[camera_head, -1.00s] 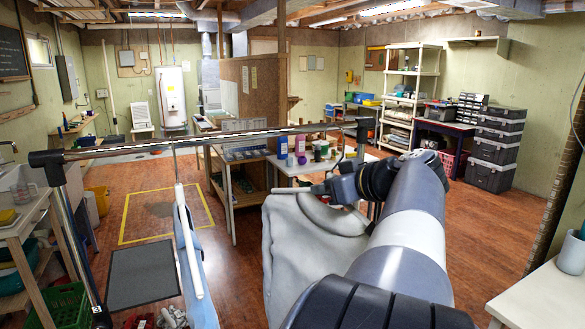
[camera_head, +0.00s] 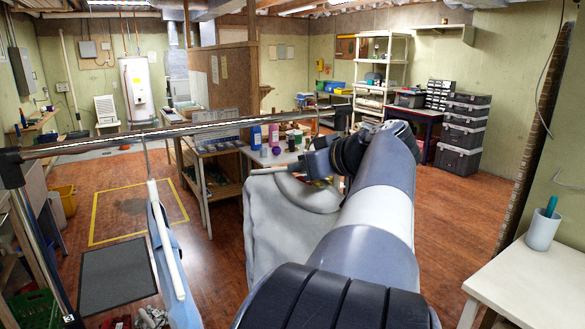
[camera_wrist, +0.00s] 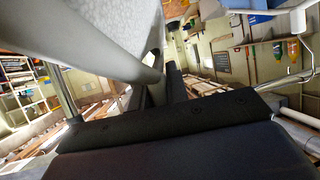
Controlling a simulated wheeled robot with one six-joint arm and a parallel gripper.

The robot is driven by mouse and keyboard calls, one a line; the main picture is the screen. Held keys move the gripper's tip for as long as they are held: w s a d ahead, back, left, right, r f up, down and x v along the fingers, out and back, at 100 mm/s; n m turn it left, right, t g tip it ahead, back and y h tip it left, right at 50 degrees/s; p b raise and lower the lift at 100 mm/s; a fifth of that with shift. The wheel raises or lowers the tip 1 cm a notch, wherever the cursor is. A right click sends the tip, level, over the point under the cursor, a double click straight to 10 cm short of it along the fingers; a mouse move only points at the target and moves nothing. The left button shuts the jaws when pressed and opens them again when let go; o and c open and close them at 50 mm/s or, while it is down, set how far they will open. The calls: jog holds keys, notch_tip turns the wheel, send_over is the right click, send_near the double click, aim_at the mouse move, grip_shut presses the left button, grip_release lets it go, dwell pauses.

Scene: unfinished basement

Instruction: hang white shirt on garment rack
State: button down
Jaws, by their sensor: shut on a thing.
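The white shirt (camera_head: 285,235) hangs below my gripper (camera_head: 308,164) in the head view, greyish in this light. My gripper is shut and bears the shirt at its top; the exact grip, on a hanger or on cloth, is hard to make out. In the wrist view the pale shirt (camera_wrist: 85,35) fills the upper left beside the dark jaws. The garment rack (camera_head: 200,130) is a metal bar with black end fittings, running across to the left of my arm.
A blue garment (camera_head: 166,265) on a white hanger hangs from the bar's left part. A table with bottles (camera_head: 273,133) stands behind the rack. Black crates (camera_head: 464,135) stand at back right, and a white table (camera_head: 535,275) at right. Wood floor between is clear.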

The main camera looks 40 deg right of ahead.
jog(key=shift+w+d+r+p, duration=0.15)
jog(key=shift+w+d, duration=0.25)
jog(key=shift+w, duration=1.25)
jog(key=shift+w+d+f+p, duration=0.1)
jog(key=shift+w+d, duration=0.25)
jog(key=shift+w, duration=1.3)
jog(key=shift+w+d+r+p, duration=0.15)
jog(key=shift+w+d, duration=0.25)
jog(key=shift+w, duration=1.25)
jog(key=shift+w+f, duration=0.15)
jog(key=shift+f, duration=0.2)
notch_tip(320, 180, down, 3)
jog(key=b, duration=0.4)
jog(key=c, duration=1.3)
grip_release()
jog(key=b+v, duration=0.1)
jog(key=v, duration=1)
